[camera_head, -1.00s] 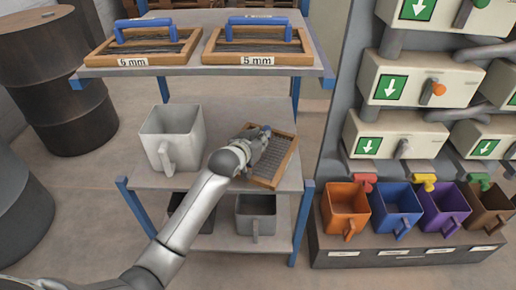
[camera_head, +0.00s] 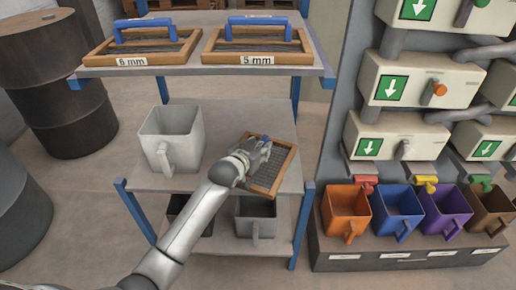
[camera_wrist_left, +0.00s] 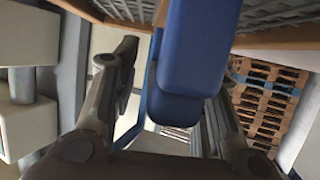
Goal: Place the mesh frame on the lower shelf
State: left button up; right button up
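The mesh frame (camera_head: 270,178), a wooden frame with grey mesh and a blue handle, is at the right part of the shelf (camera_head: 225,178) below the top one. It looks flat there, with its near corner at the front edge; contact is hard to judge. My left gripper (camera_head: 262,150) is over it and hides part of it. In the left wrist view the blue handle (camera_wrist_left: 190,65) lies between the spread fingers of my left gripper (camera_wrist_left: 180,85), with gaps visible beside it. My right gripper is not in view.
A white jug (camera_head: 172,140) stands left of the frame on the same shelf. Two other framed meshes, marked 6 mm (camera_head: 140,62) and 5 mm (camera_head: 255,60), lie on the top shelf. Coloured jugs stand right of the rack.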

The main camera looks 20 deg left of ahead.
pick_arm(q)
jog(key=shift+s+r, duration=0.1)
jog(key=shift+r, duration=0.05)
jog(key=shift+s+r, duration=0.1)
jog(key=shift+s, duration=0.25)
jog(key=p+v, duration=0.2)
jog(key=v, duration=0.9)
jog(key=shift+a+p, duration=0.1)
jog(key=shift+p, duration=0.25)
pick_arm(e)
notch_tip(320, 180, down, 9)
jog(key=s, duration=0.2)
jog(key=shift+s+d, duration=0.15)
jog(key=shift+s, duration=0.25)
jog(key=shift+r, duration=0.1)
